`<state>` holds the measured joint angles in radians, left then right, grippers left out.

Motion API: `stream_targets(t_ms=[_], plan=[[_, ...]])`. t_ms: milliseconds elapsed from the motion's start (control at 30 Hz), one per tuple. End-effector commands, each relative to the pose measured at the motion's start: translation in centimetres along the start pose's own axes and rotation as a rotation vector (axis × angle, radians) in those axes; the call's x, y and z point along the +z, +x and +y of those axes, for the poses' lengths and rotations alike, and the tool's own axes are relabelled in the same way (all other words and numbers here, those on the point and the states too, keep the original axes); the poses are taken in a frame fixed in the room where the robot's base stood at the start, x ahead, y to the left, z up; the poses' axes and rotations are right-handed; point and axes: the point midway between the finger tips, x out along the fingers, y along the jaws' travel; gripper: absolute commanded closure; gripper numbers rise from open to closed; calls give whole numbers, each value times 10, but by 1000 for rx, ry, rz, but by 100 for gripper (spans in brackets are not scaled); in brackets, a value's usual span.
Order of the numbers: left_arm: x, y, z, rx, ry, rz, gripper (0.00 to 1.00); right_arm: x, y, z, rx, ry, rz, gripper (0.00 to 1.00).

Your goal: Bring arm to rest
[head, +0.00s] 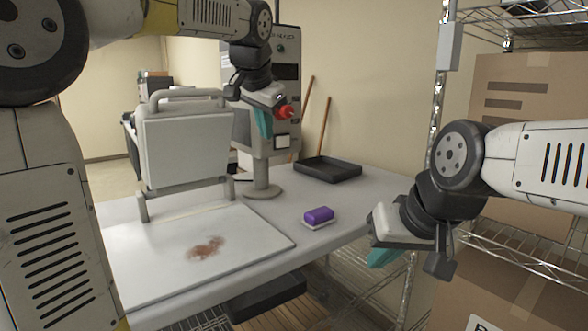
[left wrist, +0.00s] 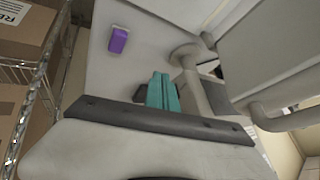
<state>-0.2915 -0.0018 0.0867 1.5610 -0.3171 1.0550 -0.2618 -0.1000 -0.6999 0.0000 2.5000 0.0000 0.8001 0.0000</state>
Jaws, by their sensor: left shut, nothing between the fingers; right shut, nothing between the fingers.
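My left arm comes in from the upper left in the head view. Its gripper (head: 264,123) hangs in front of the grey control box (head: 287,75), beside a red knob (head: 284,112). Its teal fingers are together and empty; they also show closed in the left wrist view (left wrist: 163,92). My right gripper (head: 384,257) is at the right, off the table's right edge, pointing down and left. Its teal fingers are shut and empty, partly hidden by the gripper body.
A white press with a raised lid (head: 188,150) stands on the table; its flat plate (head: 140,262) has a reddish-brown stain. A purple sponge (head: 318,215) sits on a white holder. A black tray (head: 327,169) lies behind. Wire shelving with cardboard boxes (head: 530,95) stands at the right.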

Motion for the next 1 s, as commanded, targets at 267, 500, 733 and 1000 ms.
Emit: stream_targets(t_ms=[267, 500, 733, 1000], plan=[[167, -20, 51, 73, -350, -10, 100, 0, 0, 0, 0, 0, 0, 100], [263, -8, 108, 123, -594, -11, 100, 0, 0, 0, 0, 0, 0, 100], [286, -2, 125, 137, -660, -12, 100, 0, 0, 0, 0, 0, 0, 100], [286, -2, 125, 137, -658, -12, 100, 0, 0, 0, 0, 0, 0, 100]])
